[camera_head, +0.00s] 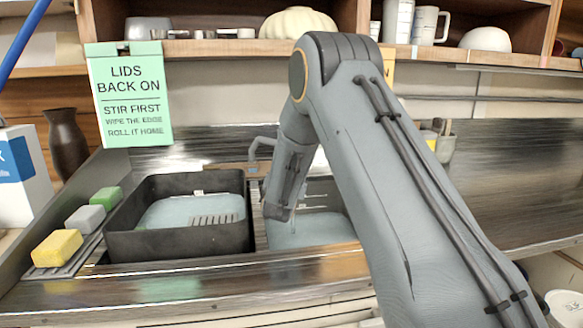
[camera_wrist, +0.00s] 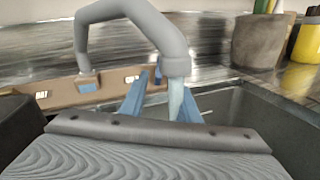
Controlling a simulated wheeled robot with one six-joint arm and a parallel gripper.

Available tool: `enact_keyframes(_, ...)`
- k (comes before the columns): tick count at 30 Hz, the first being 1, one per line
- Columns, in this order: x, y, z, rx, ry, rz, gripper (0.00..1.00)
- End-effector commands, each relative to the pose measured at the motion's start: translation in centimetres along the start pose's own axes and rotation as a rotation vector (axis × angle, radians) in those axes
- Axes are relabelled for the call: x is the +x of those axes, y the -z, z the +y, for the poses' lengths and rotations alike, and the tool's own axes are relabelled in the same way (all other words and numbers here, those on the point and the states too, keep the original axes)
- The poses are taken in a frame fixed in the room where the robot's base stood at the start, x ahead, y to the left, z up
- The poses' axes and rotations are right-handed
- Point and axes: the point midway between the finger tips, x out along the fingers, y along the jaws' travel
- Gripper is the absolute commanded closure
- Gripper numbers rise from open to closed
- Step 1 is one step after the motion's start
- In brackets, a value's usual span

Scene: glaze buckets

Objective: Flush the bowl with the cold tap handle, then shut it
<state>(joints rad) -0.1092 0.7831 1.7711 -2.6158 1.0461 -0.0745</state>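The grey tap spout (camera_wrist: 140,12) arches across the wrist view, and a pale blue column like running water (camera_wrist: 175,97) hangs below its mouth. The brown tap base (camera_wrist: 105,88) carries small labels; the right one seems to read cold. A small dark blue piece, perhaps the cold handle (camera_wrist: 158,74), shows beside that label. My gripper (camera_wrist: 163,88) has its two blue fingers apart, with the blue piece seen between their tips; contact cannot be told. In the head view the right sink bowl (camera_head: 318,230) is partly hidden by my arm, and the spout (camera_head: 262,143) stands behind it.
A black tub (camera_head: 180,252) fills the left sink side. Yellow (camera_head: 57,248), grey (camera_head: 85,219) and green (camera_head: 106,198) sponges line its left. A green sign (camera_head: 130,95) hangs behind. Pots (camera_wrist: 262,40) stand right of the tap. The right counter (camera_head: 510,195) is clear.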

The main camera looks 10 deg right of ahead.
Motion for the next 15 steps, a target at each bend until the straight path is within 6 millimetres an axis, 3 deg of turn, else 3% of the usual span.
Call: enact_keyframes(15,6.5,-0.1,0.1,-0.002,-0.003,-0.003,0.71)
